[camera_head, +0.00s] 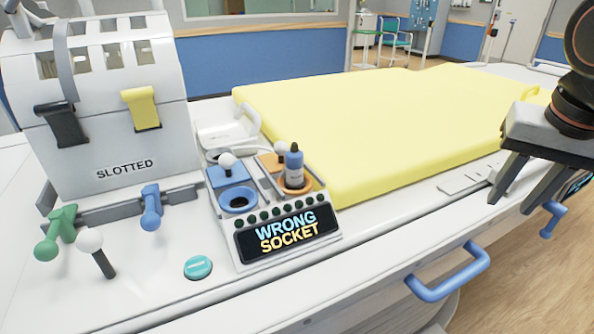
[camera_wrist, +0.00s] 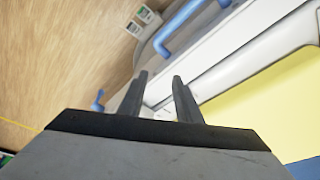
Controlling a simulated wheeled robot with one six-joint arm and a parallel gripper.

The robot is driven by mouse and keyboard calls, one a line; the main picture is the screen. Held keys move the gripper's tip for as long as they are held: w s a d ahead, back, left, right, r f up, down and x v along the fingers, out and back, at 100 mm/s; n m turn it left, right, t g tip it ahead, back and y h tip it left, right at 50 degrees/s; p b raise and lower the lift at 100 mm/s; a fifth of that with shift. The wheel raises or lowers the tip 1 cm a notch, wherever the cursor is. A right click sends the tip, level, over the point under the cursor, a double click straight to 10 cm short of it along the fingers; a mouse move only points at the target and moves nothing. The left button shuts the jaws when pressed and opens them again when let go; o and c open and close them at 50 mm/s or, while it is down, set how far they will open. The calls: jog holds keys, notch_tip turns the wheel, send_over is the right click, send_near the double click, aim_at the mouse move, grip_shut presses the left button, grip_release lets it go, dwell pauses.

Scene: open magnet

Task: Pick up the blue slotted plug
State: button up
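A blue plug-like piece (camera_head: 293,168), shaped like a small bottle with a pale band, stands upright in the orange ring socket (camera_head: 305,187) of the console. The blue ring socket (camera_head: 238,200) beside it is empty. The console's display (camera_head: 289,235) reads "WRONG SOCKET". A round teal disc with a pale slot mark (camera_head: 198,267) lies in front of the console. My gripper (camera_head: 512,203) is at the far right, well away from these pieces. Its two fingers also show in the wrist view (camera_wrist: 160,76), apart with nothing between them. No plug is visible in the wrist view.
A white-knobbed stick (camera_head: 95,252) rises nearby. The yellow pad (camera_head: 370,125) lies behind. A blue rail handle (camera_head: 450,275) juts from the front edge.

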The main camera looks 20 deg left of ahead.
jog(key=a+r, duration=0.6)
jog(key=a, duration=0.3)
notch_tip(320, 180, up, 12)
jog(key=r+m+h, duration=0.1)
jog(key=m, duration=0.2)
send_over(292, 147)
jog(key=s+a, duration=0.1)
jog(key=s, duration=0.4)
jog(key=x, duration=1.2)
jog(key=shift+w+f, duration=0.1)
jog(key=shift+w+x, duration=0.15)
jog(key=shift+x, duration=1.2)
jog(key=shift+w+x, duration=0.15)
jog(key=shift+x, duration=1.25)
jog(key=shift+c, duration=0.3)
grip_shut()
